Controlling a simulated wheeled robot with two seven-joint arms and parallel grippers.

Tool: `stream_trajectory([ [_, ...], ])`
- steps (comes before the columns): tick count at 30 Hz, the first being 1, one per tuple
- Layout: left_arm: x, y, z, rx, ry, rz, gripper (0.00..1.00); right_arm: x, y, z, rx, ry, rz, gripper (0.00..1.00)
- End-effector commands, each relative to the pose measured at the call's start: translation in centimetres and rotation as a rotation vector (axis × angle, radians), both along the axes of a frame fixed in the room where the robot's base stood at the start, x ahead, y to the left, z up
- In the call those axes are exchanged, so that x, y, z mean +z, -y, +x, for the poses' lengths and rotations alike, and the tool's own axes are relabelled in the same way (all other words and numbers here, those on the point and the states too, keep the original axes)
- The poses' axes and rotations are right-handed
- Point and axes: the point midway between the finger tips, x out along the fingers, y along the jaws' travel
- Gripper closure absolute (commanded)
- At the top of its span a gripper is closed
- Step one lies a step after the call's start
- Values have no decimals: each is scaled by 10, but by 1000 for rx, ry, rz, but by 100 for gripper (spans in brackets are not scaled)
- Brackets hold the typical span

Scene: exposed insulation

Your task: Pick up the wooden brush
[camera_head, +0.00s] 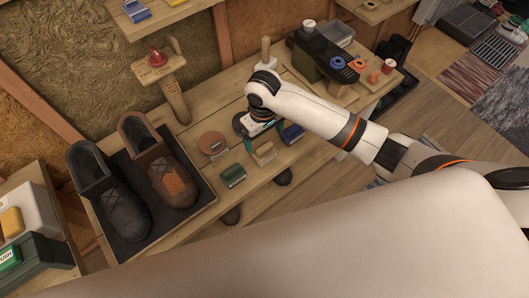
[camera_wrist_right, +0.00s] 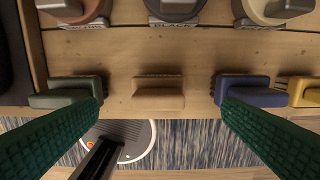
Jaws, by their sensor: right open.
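The wooden brush (camera_head: 264,153) is a small tan block on the front part of the wooden workbench, between a green brush and a blue one. In the right wrist view the wooden brush (camera_wrist_right: 158,93) lies near the bench edge, centred between my spread green fingers. My right gripper (camera_wrist_right: 161,105) is open and empty above the bench, with nothing between its fingertips touching the brush that I can see. In the head view the right gripper (camera_head: 263,138) is partly hidden by its own wrist. My left gripper is not in view.
A green brush (camera_wrist_right: 70,90) and a blue brush (camera_wrist_right: 247,90) lie close on either side, each near a finger; a yellow one (camera_wrist_right: 302,92) is further right. Round tins (camera_wrist_right: 177,8) stand behind. A tray with shoes (camera_head: 125,217) is at left on the bench (camera_head: 204,103).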

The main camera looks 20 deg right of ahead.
Motion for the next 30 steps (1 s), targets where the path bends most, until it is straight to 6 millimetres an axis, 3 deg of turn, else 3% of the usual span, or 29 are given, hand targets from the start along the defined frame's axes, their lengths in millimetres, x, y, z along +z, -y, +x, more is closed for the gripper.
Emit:
stream_trajectory([
  [3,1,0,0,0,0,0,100,-21,0,-1,1,-2,-1,11],
  [11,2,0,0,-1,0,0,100,-42,-1,-1,1,2,2,11],
  [19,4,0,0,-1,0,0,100,-80,0,-7,2,0,1,11],
  [29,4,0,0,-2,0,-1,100,-89,0,-6,3,4,1,11],
  [30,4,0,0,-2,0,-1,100,-89,0,-6,3,4,1,16],
])
